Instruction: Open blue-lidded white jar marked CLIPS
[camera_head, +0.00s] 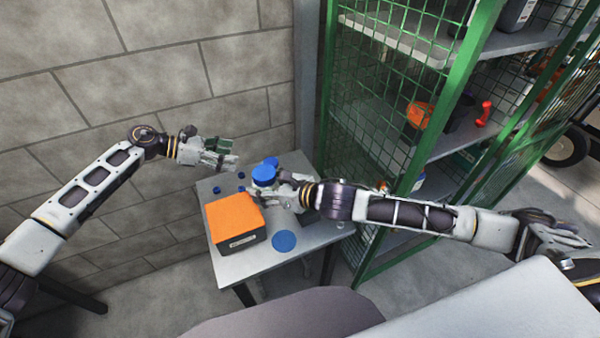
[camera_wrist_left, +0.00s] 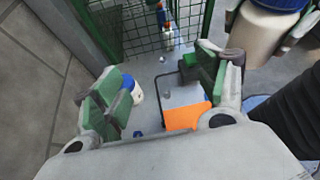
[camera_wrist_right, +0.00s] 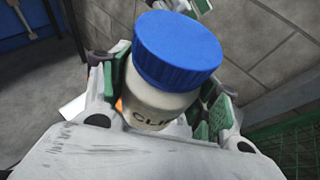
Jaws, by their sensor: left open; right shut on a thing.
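The white jar (camera_wrist_right: 155,104) is clamped between the fingers of my right gripper (camera_wrist_right: 170,92); part of its CLIPS lettering shows. Its ribbed blue lid (camera_wrist_right: 178,50) sits on the jar's top. In the head view the lid (camera_head: 263,174) shows above the table, and my right gripper (camera_head: 284,186) hides most of the body. The jar (camera_wrist_left: 262,28) also shows at the top right of the left wrist view. My left gripper (camera_head: 230,157) is open and empty, up and left of the jar; its spread fingers (camera_wrist_left: 167,82) frame the table below, apart from the lid.
An orange-topped box (camera_head: 235,218) and a flat blue disc (camera_head: 285,241) are on the small grey table (camera_head: 235,274). Small blue pieces (camera_head: 217,190) lie on its left part. Another blue-capped white container (camera_wrist_left: 136,90) stands there. A green mesh cage (camera_head: 385,125) is right; a block wall (camera_head: 160,80) is behind.

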